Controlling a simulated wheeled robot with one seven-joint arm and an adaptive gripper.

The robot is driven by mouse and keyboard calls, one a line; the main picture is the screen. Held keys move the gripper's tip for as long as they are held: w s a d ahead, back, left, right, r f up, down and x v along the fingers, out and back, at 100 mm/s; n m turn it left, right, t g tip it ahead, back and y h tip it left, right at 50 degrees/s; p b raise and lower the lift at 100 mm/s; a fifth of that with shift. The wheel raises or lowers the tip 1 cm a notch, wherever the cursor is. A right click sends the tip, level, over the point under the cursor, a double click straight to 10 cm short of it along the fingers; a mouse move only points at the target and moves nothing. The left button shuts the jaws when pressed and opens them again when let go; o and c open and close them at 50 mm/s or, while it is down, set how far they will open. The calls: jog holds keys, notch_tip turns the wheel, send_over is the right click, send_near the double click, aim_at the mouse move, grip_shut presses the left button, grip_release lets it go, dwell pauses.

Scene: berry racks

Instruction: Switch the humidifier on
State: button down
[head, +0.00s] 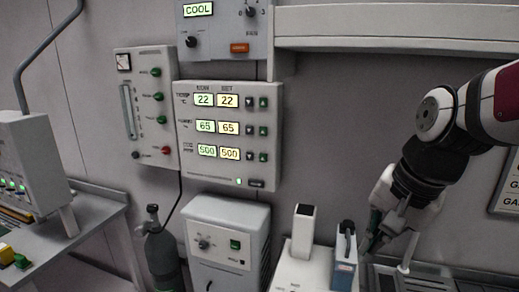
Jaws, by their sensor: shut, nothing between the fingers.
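A light grey floor cabinet (226,220) stands low against the wall, left of the picture's middle. It has a round knob (204,243) and a green rocker switch (235,244) on its front. It may be the humidifier, but its label is too small to read. Whether its switch is on cannot be told. My gripper (369,243) is at the right, shut and empty, tilted downward. It is well to the right of the cabinet and apart from it, by a blue-and-white device (345,262).
A wall panel (227,136) shows lit pairs 22, 65 and 500. A panel with green knobs (146,108) is left of it; a unit reading COOL (222,30) is above. A grey gas cylinder (160,250) stands left of the cabinet. A white post (303,228) stands between cabinet and gripper.

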jog(key=s+r+n+t+h, duration=0.1)
jog(key=s+r+n+t, duration=0.15)
jog(key=s+n, duration=0.6)
jog(key=w+f+m+g, duration=0.2)
jog(key=w+f+g, duration=0.25)
jog(key=w, duration=0.65)
jog(key=w+d+f+m+g+p, duration=0.1)
jog(key=w+f, duration=0.3)
jog(key=f, duration=0.4)
jog(key=w+d+f+m+g+p, duration=0.15)
jog(key=w+f, duration=0.25)
jog(key=f, duration=0.5)
jog(key=shift+n, duration=0.4)
jog(key=f, duration=0.4)
jog(key=s+f+p, duration=0.1)
jog(key=f, duration=0.2)
jog(key=s+f, duration=0.1)
jog(key=f, duration=0.3)
jog(key=shift+a+f+p, duration=0.3)
jog(key=shift+a, duration=0.1)
jog(key=shift+f, duration=0.8)
